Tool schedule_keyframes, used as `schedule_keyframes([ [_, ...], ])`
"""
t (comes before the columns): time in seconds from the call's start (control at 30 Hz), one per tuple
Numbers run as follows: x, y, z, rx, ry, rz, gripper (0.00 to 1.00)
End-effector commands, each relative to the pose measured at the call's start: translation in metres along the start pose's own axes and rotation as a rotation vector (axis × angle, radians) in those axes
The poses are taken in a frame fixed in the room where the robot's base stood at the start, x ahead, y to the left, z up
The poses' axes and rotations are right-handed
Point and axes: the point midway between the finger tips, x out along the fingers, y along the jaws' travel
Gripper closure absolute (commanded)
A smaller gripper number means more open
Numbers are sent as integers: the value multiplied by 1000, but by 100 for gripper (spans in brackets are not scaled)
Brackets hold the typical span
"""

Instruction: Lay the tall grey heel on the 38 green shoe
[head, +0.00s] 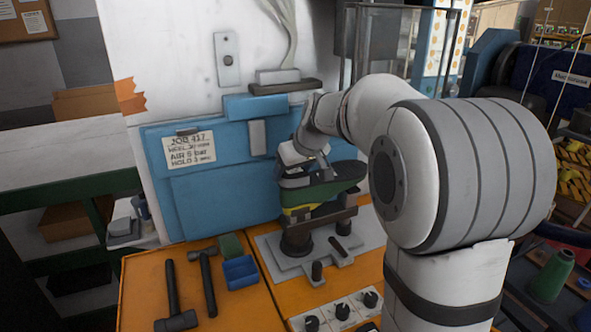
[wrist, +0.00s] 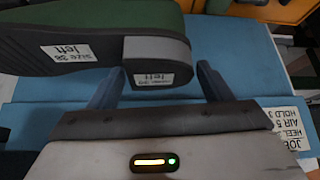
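The green shoe (head: 335,190) is sole-up on the stand in the head view. In the wrist view its green side (wrist: 90,18) and dark sole, with a label reading "size 38 left", show at upper left. The grey heel (wrist: 160,52), with a white label reading "left", is at the heel end of the sole and appears to touch it. My gripper (wrist: 162,72) has a finger on each side of the heel. The fingers are spread, with a visible gap at the right finger. In the head view my gripper (head: 297,172) is above the shoe's left end.
The blue press panel (head: 215,195) with a job note (head: 190,150) stands close behind the shoe. Two hammers (head: 172,300), a green block (head: 230,246) and a blue block (head: 240,272) lie on the orange bench (head: 140,275). Knobs (head: 342,312) are at the front.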

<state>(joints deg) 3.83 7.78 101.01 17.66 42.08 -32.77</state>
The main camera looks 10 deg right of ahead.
Motion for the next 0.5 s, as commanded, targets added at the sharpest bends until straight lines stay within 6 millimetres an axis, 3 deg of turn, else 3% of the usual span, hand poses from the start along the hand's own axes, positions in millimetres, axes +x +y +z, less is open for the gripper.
schedule_keyframes([
  [0.2, 0, 0, 0, 0, 0, 0, 11],
  [0.5, -6, 0, 0, 0, 2, 0, 11],
])
